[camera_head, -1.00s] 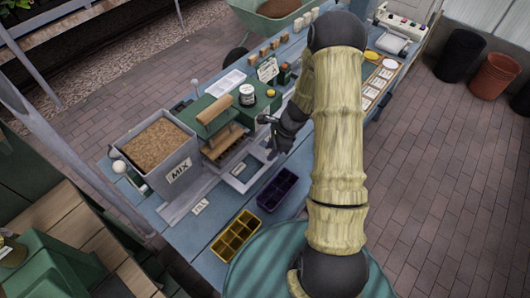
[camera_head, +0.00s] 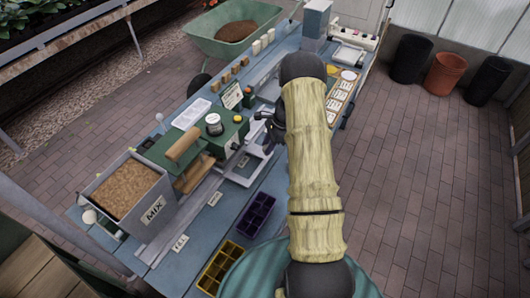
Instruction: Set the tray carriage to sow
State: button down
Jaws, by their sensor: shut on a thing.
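The tray carriage (camera_head: 256,153) is a pale grey frame on the rail of the bench machine, just right of the green press housing (camera_head: 222,133). My gripper (camera_head: 266,120) is at the carriage's far side, by the housing's right end, shut on what looks like the carriage's handle. The fingers are small and dark, so the exact grip is hard to see. Small white labels line the rail's front: one reads FILL (camera_head: 180,243), a middle one (camera_head: 215,198) and a far one (camera_head: 243,161) are too small to read. The carriage stands near the far label.
A grey MIX hopper (camera_head: 152,211) full of brown mix stands at the machine's near end. A purple cell tray (camera_head: 255,216) and a yellow one (camera_head: 219,268) lie on the blue bench in front. A wheelbarrow (camera_head: 236,30) stands behind; dark and orange pots (camera_head: 444,74) stand right.

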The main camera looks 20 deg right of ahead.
jog(key=shift+w+d, duration=0.35)
jog(key=shift+d, duration=0.2)
jog(key=c, duration=1.1)
grip_release()
jog(key=shift+r, duration=0.1)
jog(key=b+v, duration=0.3)
jog(key=v, duration=1.4)
jog(key=shift+s+r, duration=0.1)
